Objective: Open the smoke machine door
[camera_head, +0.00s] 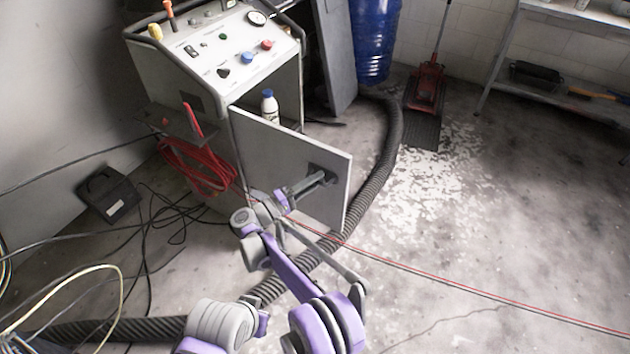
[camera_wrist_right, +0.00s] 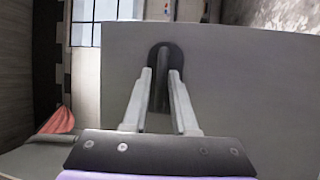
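The smoke machine (camera_head: 185,75) stands at the upper left, white, with a sloped control panel. Its grey door (camera_head: 275,165) stands swung open, hinged at its left edge, and part of the inside with a white bottle (camera_head: 270,108) shows above it. My right gripper (camera_head: 325,178) is at the dark door handle near the door's free right edge. In the right wrist view my right gripper (camera_wrist_right: 160,78) has its two fingers closed in on either side of the upright bar of the handle (camera_wrist_right: 161,62). My left gripper is not in view.
A thick ribbed hose (camera_head: 378,180) runs on the floor behind and below the door. Loose cables (camera_head: 160,215) and a black box (camera_head: 108,195) lie at the left. A red floor jack (camera_head: 426,85) and a blue drum (camera_head: 374,40) stand behind. The floor at right is mostly clear.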

